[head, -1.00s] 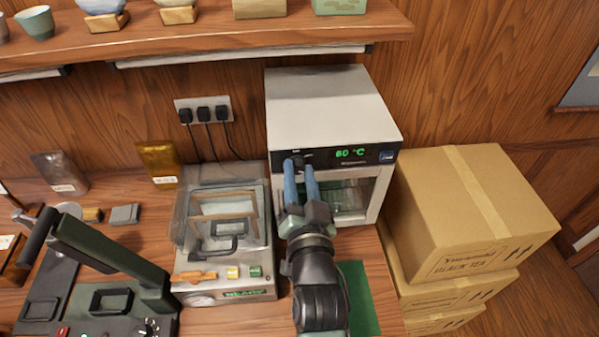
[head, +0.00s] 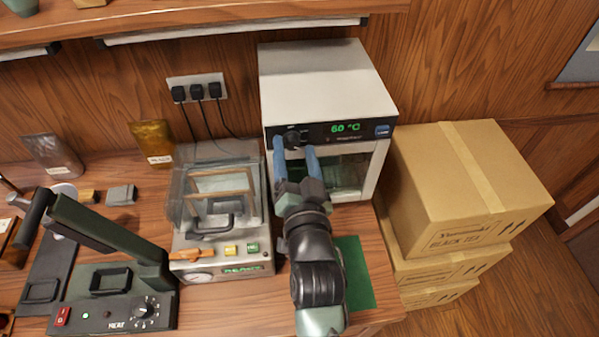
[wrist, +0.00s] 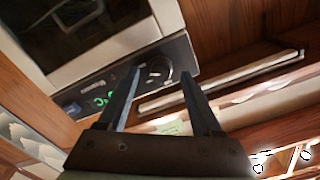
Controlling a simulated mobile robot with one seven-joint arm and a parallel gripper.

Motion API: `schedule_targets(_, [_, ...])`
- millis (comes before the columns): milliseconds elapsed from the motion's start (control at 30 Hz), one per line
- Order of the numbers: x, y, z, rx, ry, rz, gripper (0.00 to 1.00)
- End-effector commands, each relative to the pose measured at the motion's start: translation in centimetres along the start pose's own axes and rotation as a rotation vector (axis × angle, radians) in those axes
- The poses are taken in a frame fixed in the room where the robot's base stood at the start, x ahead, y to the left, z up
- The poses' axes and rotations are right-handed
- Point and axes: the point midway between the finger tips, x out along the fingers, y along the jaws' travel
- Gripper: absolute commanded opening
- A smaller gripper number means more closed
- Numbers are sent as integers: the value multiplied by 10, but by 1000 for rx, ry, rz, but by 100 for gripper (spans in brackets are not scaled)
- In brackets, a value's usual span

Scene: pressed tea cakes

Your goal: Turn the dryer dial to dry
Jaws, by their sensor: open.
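The dryer (head: 327,70) is a pale box on the bench against the wall, with a dark front strip and a green display (head: 345,128) reading 60 °C. Its round black dial (head: 292,138) is at the left end of the strip; it also shows in the wrist view (wrist: 157,70). Small labels sit above the dial, too small to read. My gripper (head: 295,147) is open, its two blue fingers spread in front of the dial, one to each side. In the wrist view, my gripper (wrist: 161,74) has the dial between its fingertips, with gaps; I cannot tell any contact.
A clear-lidded machine (head: 222,262) stands left of the dryer. A dark green heat sealer (head: 110,313) with a raised arm is at the front left. Cardboard boxes (head: 470,195) are stacked at the right. A shelf (head: 200,30) runs above. A green mat (head: 355,270) lies below the arm.

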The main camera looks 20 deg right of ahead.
Motion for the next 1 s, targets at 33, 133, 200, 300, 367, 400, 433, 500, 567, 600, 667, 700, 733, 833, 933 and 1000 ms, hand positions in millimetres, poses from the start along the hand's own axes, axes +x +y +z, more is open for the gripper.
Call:
schedule_targets(33, [-5,1,2,0,-1,1,66])
schedule_targets(133, [-19,2,3,0,-1,1,66])
schedule_targets(200, [-32,2,3,0,-1,0,66])
schedule_targets(300, [-53,2,4,0,-3,0,66])
schedule_targets(367, [-64,2,4,1,-3,0,66])
schedule_targets(400, [-72,2,4,1,-2,0,66])
schedule_targets(433, [-78,2,3,0,-2,0,66])
schedule_targets(500, [-90,2,4,0,-2,1,66])
schedule_targets(567, [-99,1,3,0,-1,0,66])
schedule_targets(600, [-104,1,3,0,-1,0,66])
schedule_targets(667, [-111,1,2,0,-1,0,66])
schedule_targets(700, [-114,1,2,0,-1,0,66])
schedule_targets(733, [-117,1,2,0,-1,0,66])
schedule_targets(833, [-122,1,1,0,0,0,66])
schedule_targets(933, [-125,0,0,0,1,-1,66])
schedule_targets(1000, [-125,0,0,0,1,-1,66])
